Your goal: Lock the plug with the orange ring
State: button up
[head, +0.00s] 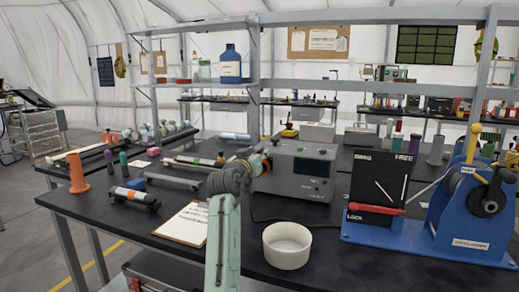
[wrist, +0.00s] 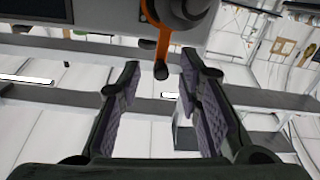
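The grey instrument box (head: 305,172) stands on the dark bench, with a small screen on its front. The orange ring (head: 267,165) shows only as a small patch at the box's left side, mostly hidden behind my arm. In the wrist view the orange ring (wrist: 146,14) goes around a dark round plug (wrist: 186,14) at the box's face. An orange lever with a dark knob (wrist: 161,72) sticks out from the ring. My gripper (wrist: 159,72) is open, its two padded fingers on either side of the knob, with visible gaps. In the head view my arm hides the fingers.
A white bowl (head: 287,246) and a clipboard (head: 184,224) are on the bench near my arm. A black panel with a red handle (head: 376,209) and a blue winch (head: 463,218) stand at the right. An orange cone-like post (head: 76,173) stands at the left.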

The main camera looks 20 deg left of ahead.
jog(key=shift+w, duration=0.95)
